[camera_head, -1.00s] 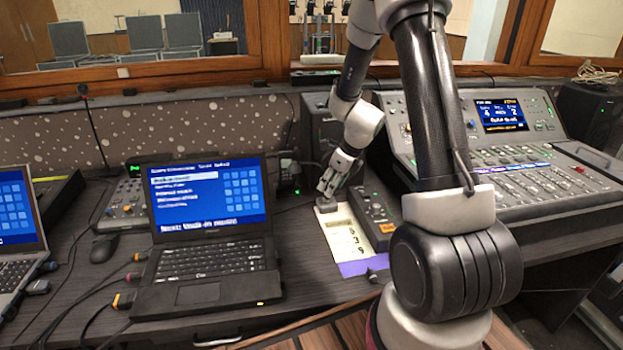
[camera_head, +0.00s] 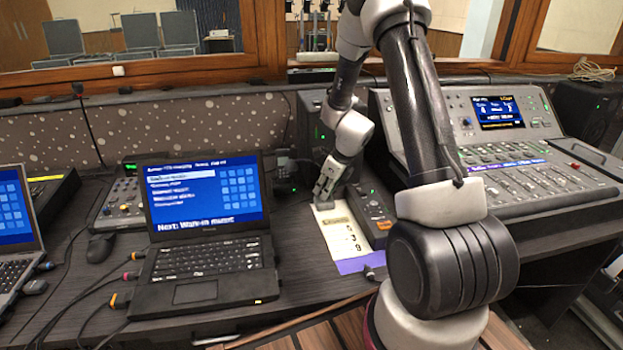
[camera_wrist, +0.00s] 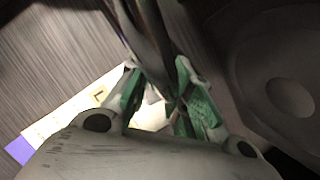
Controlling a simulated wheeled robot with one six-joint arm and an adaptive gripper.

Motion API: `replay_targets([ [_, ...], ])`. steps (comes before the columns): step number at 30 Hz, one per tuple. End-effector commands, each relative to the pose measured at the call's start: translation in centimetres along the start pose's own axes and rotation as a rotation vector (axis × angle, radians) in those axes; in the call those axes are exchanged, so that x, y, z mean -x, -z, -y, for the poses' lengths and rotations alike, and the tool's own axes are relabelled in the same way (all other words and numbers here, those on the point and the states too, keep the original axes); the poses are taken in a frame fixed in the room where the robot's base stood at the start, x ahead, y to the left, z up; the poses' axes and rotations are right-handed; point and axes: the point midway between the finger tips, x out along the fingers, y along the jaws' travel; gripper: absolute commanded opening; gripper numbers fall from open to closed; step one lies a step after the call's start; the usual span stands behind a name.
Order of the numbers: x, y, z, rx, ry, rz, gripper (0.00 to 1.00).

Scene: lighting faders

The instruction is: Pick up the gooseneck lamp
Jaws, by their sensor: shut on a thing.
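My gripper (camera_head: 325,190) is low over the desk, at the far end of a cream label sheet, in the head view. In the wrist view its green-padded fingers (camera_wrist: 161,92) are closed around part of the gooseneck lamp, whose dark, curved stem (camera_wrist: 146,35) runs up between them. A bright patch shows between and below the fingers. In the head view the lamp is mostly hidden by my gripper, and I cannot tell whether it is clear of the desk.
The label sheet (camera_head: 346,239) has a purple end. A small dark control box (camera_head: 372,213) stands close to its right, and a large mixing console (camera_head: 520,172) beyond. A black laptop (camera_head: 205,262) with cables is to the left. Bare desk (camera_head: 297,235) lies between laptop and sheet.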

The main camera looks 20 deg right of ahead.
Motion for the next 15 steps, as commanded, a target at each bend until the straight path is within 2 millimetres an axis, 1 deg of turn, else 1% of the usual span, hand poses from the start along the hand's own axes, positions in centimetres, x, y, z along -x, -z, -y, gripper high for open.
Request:
replay_targets([
  [2, 0.1, 0.0, 0.0, 0.0, 0.001, 0.0, 0.0],
  [5, 0.7, -0.3, 0.0, 0.003, 0.002, 0.002, 0.0],
  [8, 2.2, -1.0, 0.1, 0.004, 0.003, 0.004, 0.0],
  [12, 5.1, -2.2, 0.1, 0.003, 0.004, 0.004, 0.0],
  [15, 6.9, -2.9, 0.1, 0.003, 0.003, 0.003, 0.0],
])
